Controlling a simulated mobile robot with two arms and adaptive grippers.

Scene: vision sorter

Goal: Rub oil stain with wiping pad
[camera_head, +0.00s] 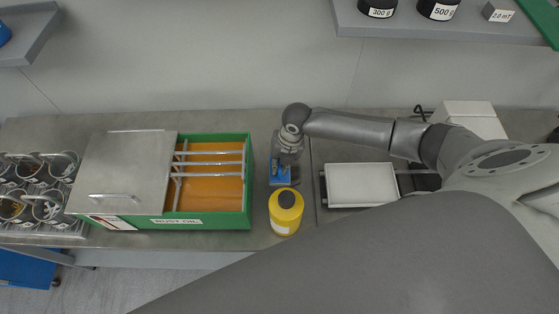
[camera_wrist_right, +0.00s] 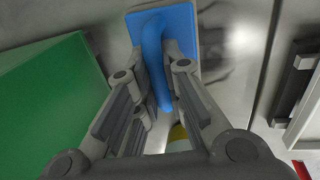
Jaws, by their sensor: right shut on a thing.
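A blue wiping pad (camera_head: 280,174) with a raised handle is on the metal bench, between the green oil tank and the white tray. My right gripper (camera_head: 287,160) comes down over it from above. In the right wrist view the pad (camera_wrist_right: 183,22) shows a curved blue handle between the fingers, and my right gripper (camera_wrist_right: 165,100) is shut on it. A dark smudged oil stain (camera_wrist_right: 218,35) shows on the bench right beside the pad; part of it may lie under the pad. My left gripper is not in view.
The green tank (camera_head: 205,222) with orange oil and a partly covering metal lid (camera_head: 125,165) stands close left. A white tray (camera_head: 360,185) lies right. Shelves (camera_head: 440,28) hang behind.

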